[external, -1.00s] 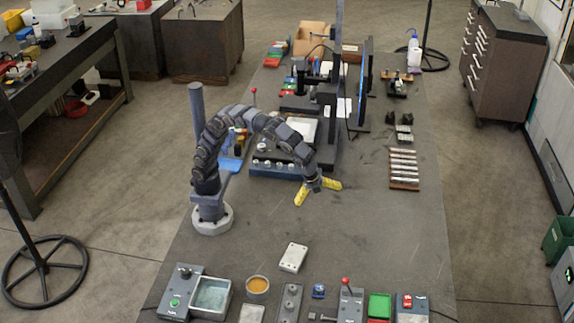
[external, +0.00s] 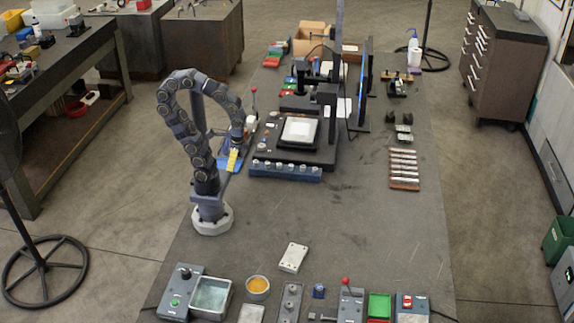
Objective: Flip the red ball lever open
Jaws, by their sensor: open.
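One red ball lever (external: 253,90) stands upright on a white-bodied device at the left of the table, behind my arm. A second red ball lever (external: 345,282) tops a grey box at the front edge. My gripper (external: 233,161) points down with its yellow fingers over a blue item left of the black machine. It is open, nearer to the first lever and in front of it, apart from its ball. The arm partly hides the first lever's base.
The black machine (external: 325,150) with a white square plate (external: 300,131) stands right of my gripper. A blue block strip (external: 287,171) lies along its front. Several boxes and trays line the front edge. The middle of the table is mostly clear.

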